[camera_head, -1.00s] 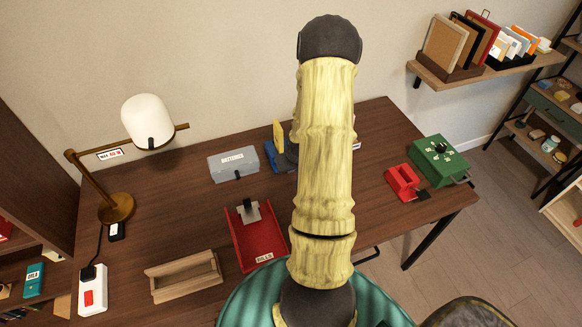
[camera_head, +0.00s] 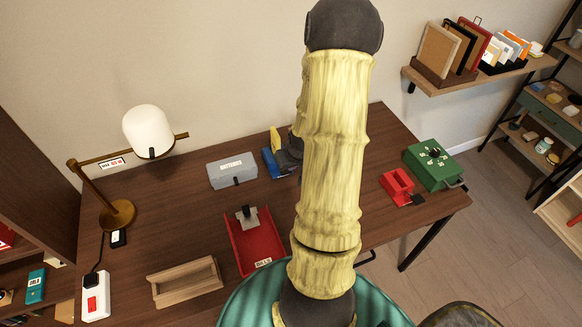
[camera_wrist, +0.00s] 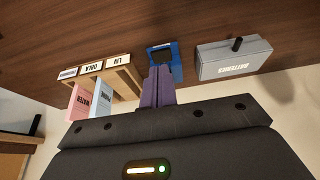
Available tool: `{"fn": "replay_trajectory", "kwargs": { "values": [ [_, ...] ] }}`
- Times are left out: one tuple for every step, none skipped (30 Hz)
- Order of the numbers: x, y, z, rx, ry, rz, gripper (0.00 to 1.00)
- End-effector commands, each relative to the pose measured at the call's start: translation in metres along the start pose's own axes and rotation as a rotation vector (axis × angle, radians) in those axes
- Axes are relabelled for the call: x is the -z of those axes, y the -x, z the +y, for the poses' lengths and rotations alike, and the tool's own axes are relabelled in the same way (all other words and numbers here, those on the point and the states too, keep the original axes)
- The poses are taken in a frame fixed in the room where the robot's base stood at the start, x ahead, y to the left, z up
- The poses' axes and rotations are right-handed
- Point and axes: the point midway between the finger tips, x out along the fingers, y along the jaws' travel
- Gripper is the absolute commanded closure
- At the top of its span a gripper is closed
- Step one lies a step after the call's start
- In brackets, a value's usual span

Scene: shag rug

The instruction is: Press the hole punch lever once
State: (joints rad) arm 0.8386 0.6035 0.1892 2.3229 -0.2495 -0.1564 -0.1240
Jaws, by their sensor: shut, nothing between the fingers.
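A blue device (camera_head: 271,163) with a yellow upright part stands at the back of the desk, right of the grey batteries box; it may be the hole punch. In the wrist view the blue device (camera_wrist: 161,54) shows a dark middle part. My gripper (camera_wrist: 158,72) is shut and empty, its purple fingers pointing at the blue device, and overlaps its near edge in that view. I cannot tell whether they touch. In the head view my arm hides the fingers. A red device (camera_head: 397,185) with a black tab sits at the right; its kind is unclear.
A grey batteries box (camera_head: 232,171) stands close beside the blue device. A wooden sorter (camera_wrist: 122,82) with pink and light-blue items is on its other side. A red tray (camera_head: 256,246), green box (camera_head: 432,164), lamp (camera_head: 117,213) and wooden holder (camera_head: 187,283) are also on the desk.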

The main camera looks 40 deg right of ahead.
Motion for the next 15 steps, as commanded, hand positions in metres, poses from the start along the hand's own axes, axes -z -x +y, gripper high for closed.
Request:
{"fn": "replay_trajectory", "kwargs": {
  "values": [
    [0.000,0.010,0.002,-0.003,-0.002,0.003,1.00],
    [0.000,0.015,0.002,-0.003,-0.003,0.003,1.00],
    [-0.001,0.021,0.001,-0.002,-0.002,0.003,1.00],
    [-0.002,0.025,0.001,-0.003,-0.002,0.003,1.00],
    [-0.002,0.030,0.002,-0.003,-0.004,0.002,1.00],
    [-0.002,0.034,0.001,-0.002,-0.002,0.003,1.00],
    [-0.002,0.037,0.001,-0.002,-0.002,0.003,1.00],
    [-0.003,0.039,0.001,-0.002,-0.002,0.002,1.00],
    [-0.004,0.042,0.001,-0.001,-0.001,0.001,1.00],
    [-0.004,0.043,0.000,-0.001,0.000,0.000,1.00],
    [-0.004,0.044,0.000,-0.001,0.001,0.000,1.00],
    [-0.004,0.044,-0.001,0.000,0.002,0.000,1.00],
    [-0.004,0.044,-0.001,0.000,0.003,-0.001,1.00],
    [-0.004,0.044,-0.001,0.000,0.002,-0.001,1.00],
    [-0.004,0.044,0.000,0.000,0.001,-0.001,1.00]
  ]
}}
